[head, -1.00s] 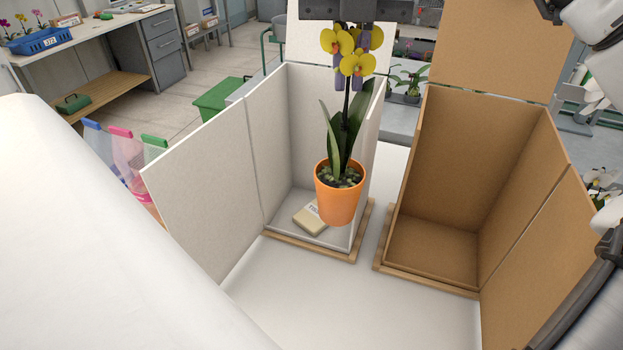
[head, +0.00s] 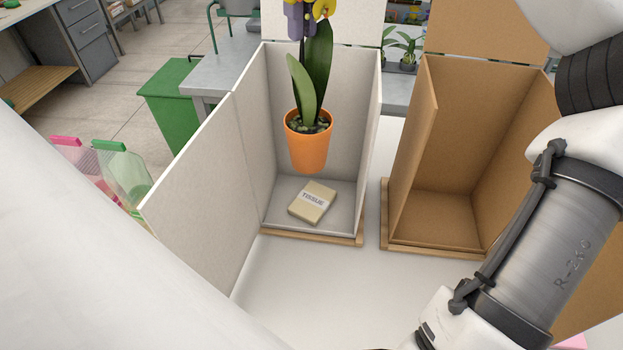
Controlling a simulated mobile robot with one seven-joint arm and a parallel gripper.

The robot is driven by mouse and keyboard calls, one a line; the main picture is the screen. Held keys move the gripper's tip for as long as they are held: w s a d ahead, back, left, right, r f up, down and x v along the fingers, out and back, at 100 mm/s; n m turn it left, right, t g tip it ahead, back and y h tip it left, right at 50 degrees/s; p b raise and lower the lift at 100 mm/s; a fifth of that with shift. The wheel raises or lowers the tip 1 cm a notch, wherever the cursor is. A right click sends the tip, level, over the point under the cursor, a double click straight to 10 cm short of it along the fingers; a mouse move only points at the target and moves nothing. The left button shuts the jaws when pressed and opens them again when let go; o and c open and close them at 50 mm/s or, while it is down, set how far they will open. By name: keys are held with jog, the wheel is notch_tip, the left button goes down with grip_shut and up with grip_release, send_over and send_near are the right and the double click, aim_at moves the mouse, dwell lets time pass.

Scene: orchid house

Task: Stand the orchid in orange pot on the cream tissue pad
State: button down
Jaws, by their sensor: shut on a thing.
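The orchid in the orange pot (head: 308,148) hangs upright in the air, with long green leaves and yellow flowers partly cut off by the top edge. My gripper (head: 300,22) shows only as purple-grey fingertips at the top edge, shut on the orchid high on its stem; the rest is out of view. The cream tissue pad (head: 313,203), marked TISSUE, lies on the floor of the white open-fronted box (head: 320,95), turned at an angle. The pot appears above and slightly behind the pad, apart from it.
A brown open-fronted box (head: 440,215) stands to the right, empty. The white box's side panels (head: 205,175) flare out at the left. The white table (head: 330,280) in front is clear. Bags with pink and green clips (head: 120,165) stand at the left.

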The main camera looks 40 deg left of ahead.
jog(key=w+a+r+n+p, duration=0.3)
jog(key=w+n, duration=0.1)
jog(key=n, duration=0.7)
notch_tip(320, 180, down, 20)
jog(key=b, duration=0.1)
jog(key=shift+s, duration=0.2)
jog(key=shift+f, duration=0.1)
jog(key=c, duration=1.5)
grip_release()
jog(key=shift+c, duration=0.2)
